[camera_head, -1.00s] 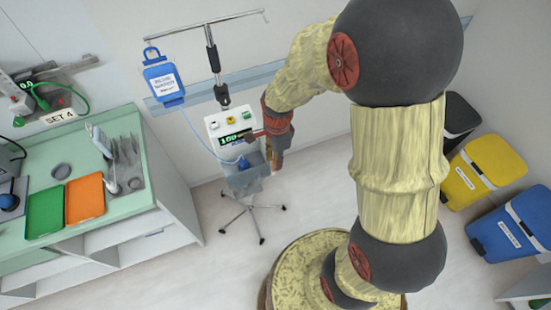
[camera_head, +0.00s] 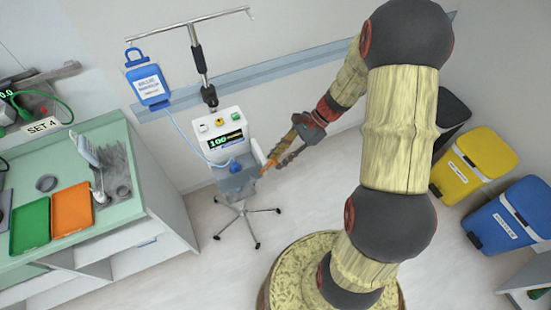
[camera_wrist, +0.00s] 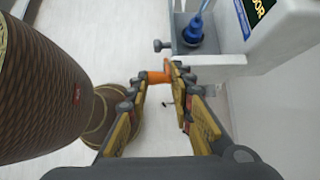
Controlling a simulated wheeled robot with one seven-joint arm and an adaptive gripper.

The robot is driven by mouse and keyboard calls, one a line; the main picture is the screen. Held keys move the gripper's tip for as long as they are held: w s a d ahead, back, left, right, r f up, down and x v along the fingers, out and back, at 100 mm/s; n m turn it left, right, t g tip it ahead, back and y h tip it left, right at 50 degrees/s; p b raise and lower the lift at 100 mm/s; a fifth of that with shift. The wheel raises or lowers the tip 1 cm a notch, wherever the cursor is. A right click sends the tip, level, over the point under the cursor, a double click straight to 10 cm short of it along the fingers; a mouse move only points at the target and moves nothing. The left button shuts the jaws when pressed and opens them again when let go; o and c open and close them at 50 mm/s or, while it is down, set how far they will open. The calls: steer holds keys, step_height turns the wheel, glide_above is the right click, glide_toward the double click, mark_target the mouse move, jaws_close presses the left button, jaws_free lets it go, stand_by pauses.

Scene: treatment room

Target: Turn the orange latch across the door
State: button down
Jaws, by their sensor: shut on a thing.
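The white pump unit (camera_head: 220,125) stands on a wheeled pole, its screen reading 100. A grey, box-like lower part (camera_head: 236,184) holds a blue piece (camera_head: 234,167); which part is the door is unclear. The orange latch (camera_head: 268,167) is at the right side of this part. In the wrist view the orange latch (camera_wrist: 157,77) lies between the fingertips of my gripper (camera_wrist: 158,78), next to the grey part (camera_wrist: 230,35). My gripper (camera_head: 270,164) reaches in from the right and is shut on the latch. The fingers partly hide it.
A blue bag (camera_head: 148,82) hangs from the pole, with a tube running to the pump. A green-topped counter (camera_head: 110,215) with green and orange trays stands at the left. Yellow (camera_head: 475,165) and blue (camera_head: 510,220) bins stand at the right. Floor around the stand is clear.

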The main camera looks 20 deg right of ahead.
steer(key=shift+s+d+f+y+b, duration=0.1)
steer(key=shift+d+f+y+b, duration=0.3)
steer(key=shift+f+y, duration=0.8)
steer(key=shift+s+d+f+y+b, duration=0.15)
steer(key=shift+f+y+b, duration=0.4)
steer(key=shift+y, duration=1.3)
steer(key=shift+s+d+f+y+b, duration=0.1)
steer(key=shift+d+f+y+b, duration=0.3)
steer(key=shift+f+y, duration=0.8)
steer(key=shift+r+y, duration=0.4)
steer(key=shift+y, duration=0.05)
steer(key=c, duration=1.7)
jaws_free()
steer(key=shift+w+d+r, duration=0.1)
steer(key=shift+d, duration=0.05)
steer(key=d, duration=1.1)
steer(key=shift+d, duration=0.4)
